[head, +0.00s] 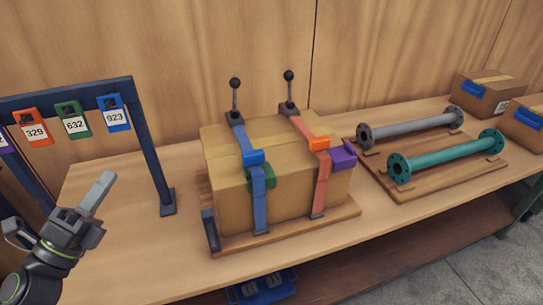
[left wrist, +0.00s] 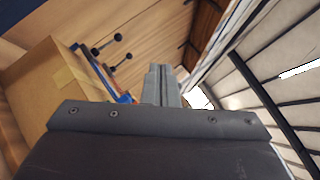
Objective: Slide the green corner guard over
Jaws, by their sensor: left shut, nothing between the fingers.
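The green corner guard (head: 262,177) sits at the front top edge of a strapped cardboard box (head: 220,205), partly hidden by the blue strap (head: 259,205). A blue guard (head: 252,157) lies under or on that strap just above it. An orange guard (head: 318,143) is at the red strap (head: 321,185), and a purple guard (head: 343,156) is at the box's right front edge. My left gripper (head: 104,182) is shut and empty, left of the box and apart from it. Its closed fingers also show in the left wrist view (left wrist: 160,85). My right gripper is out of view.
Flanged pipes (head: 445,155) lie on a wooden board to the right. The table's left front is clear.

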